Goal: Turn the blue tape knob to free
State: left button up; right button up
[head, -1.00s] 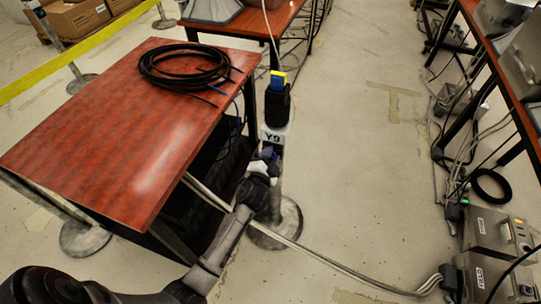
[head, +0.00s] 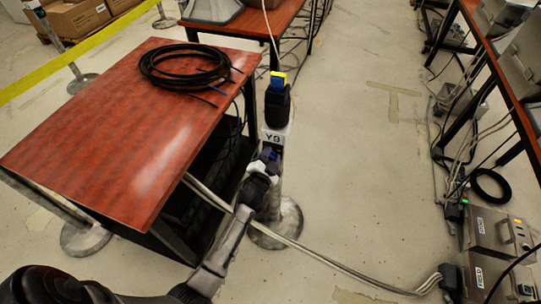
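A post stands on a round base (head: 287,222) beside the red table. Near its top is a white plate (head: 275,136) marked Y9. Above the plate is a black head (head: 277,106) with a blue and yellow piece (head: 278,81) on top. A small dark blue part (head: 271,154) shows just under the plate; I cannot tell for sure that it is the blue tape knob. My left gripper (head: 265,162) reaches up to this part from below. Its fingers are small and dark, so I cannot tell if they are open or shut. My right gripper is not in view.
The red table (head: 110,140) with a coiled black cable (head: 185,65) stands left of the post. Pale cables (head: 345,268) run along the floor to grey boxes (head: 492,235) at the right. The middle floor is clear. A yellow tape (head: 70,55) crosses the upper left.

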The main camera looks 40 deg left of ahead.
pick_arm(q)
jog(key=o, duration=0.4)
jog(key=shift+o, duration=0.2)
jog(key=p+v, duration=0.2)
jog(key=v, duration=0.5)
jog(key=shift+s, duration=0.3)
jog(key=shift+d, duration=0.1)
